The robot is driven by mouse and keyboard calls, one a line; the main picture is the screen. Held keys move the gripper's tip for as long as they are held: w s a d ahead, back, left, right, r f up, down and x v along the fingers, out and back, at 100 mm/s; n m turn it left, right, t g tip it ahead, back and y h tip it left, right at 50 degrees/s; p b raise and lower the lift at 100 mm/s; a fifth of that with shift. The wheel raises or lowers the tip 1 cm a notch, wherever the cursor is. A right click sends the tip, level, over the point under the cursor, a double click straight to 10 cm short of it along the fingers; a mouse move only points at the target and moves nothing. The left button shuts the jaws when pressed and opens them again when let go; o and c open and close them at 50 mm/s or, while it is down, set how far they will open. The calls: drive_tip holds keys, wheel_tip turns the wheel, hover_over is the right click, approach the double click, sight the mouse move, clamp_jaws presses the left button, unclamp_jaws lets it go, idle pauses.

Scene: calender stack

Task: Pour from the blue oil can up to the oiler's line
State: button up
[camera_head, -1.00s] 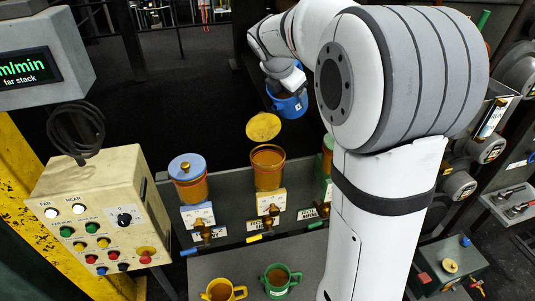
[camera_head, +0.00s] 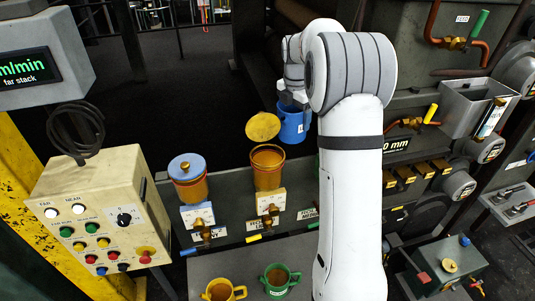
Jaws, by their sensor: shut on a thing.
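My gripper (camera_head: 291,98) is shut on the blue oil can (camera_head: 293,127). It holds the can in the air, behind and to the right of the open oiler, and the can looks roughly upright. My arm hides part of the gripper, and the can's contents do not show. The open oiler (camera_head: 268,172) is an amber cup with its yellow lid (camera_head: 263,127) swung up. Its line cannot be made out. Another oiler (camera_head: 188,190) to its left has its blue lid (camera_head: 187,167) shut.
A yellow mug (camera_head: 223,291) and a green mug (camera_head: 278,281) stand on the front shelf. A control box (camera_head: 103,215) with buttons is at the left. Pipes with a yellow-handled valve (camera_head: 430,114) and a grey bin (camera_head: 474,105) are at the right.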

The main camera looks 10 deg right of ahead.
drive_tip(key=shift+w+d+f+g+y, duration=0.1)
drive_tip(key=shift+d+f+g+y, duration=0.1)
drive_tip(key=shift+f, duration=0.55)
drive_tip(key=shift+w+d+f+g+y, duration=0.1)
drive_tip(key=shift+f+g, duration=0.1)
drive_tip(key=shift+f, duration=0.5)
drive_tip(key=shift+r, duration=2.85)
